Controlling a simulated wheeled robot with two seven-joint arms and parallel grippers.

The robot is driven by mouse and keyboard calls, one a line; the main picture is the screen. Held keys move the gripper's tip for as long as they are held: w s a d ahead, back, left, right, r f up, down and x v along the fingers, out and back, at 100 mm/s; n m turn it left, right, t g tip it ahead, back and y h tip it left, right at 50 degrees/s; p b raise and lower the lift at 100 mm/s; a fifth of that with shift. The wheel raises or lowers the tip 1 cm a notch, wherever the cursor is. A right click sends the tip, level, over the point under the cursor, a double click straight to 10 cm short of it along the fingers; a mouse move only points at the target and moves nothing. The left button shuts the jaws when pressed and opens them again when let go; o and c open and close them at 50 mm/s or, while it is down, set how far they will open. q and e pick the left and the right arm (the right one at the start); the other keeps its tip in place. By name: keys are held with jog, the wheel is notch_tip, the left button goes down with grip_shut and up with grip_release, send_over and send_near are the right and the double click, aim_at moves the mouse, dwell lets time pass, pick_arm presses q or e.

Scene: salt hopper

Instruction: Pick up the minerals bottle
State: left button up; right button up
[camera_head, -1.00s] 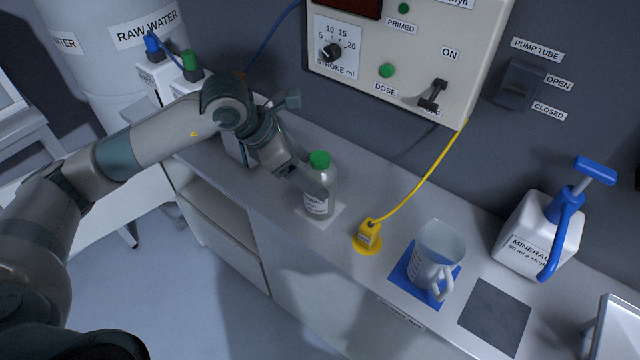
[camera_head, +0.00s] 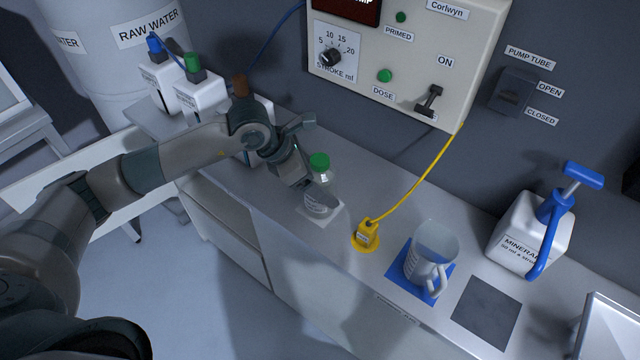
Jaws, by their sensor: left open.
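A small clear bottle with a green cap (camera_head: 319,161) stands upright on a white square (camera_head: 335,214) on the counter. Its label is partly covered and too small to read surely. My left gripper (camera_head: 310,190) is open at the bottle's body, below the cap, with a finger in front of it. I cannot tell if the fingers touch the bottle. A white pump jug (camera_head: 515,240) labelled "MINERAL", with a blue pump head, stands at the right. My right gripper is not in view.
A yellow plug (camera_head: 367,233) with a yellow cable stands right of the bottle. A clear measuring jug (camera_head: 432,250) sits on a blue mat (camera_head: 405,274). White containers (camera_head: 200,98) stand behind my arm. A control box (camera_head: 410,60) hangs above the counter.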

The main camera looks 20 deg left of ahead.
aim_at(320, 169)
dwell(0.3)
pick_arm(q)
jog(key=c, duration=1.6)
jog(key=shift+r, duration=0.1)
jog(key=shift+r+b, duration=0.6)
jog(key=shift+r, duration=0.05)
notch_tip(320, 169, up, 2)
jog(key=shift+w+r+b, duration=0.1)
jog(key=shift+b, duration=0.6)
jog(key=shift+s+d+r+b, duration=0.7)
jog(key=shift+s+d+r, duration=0.5)
jog(key=shift+s, duration=0.45)
jog(key=shift+s+d+r+b, duration=0.65)
jog(key=shift+s+d+r, duration=0.5)
jog(key=shift+s, duration=0.45)
jog(key=shift+s+d+r+b, duration=0.7)
jog(key=shift+s+d+r, duration=0.25)
jog(key=shift+s+r, duration=0.55)
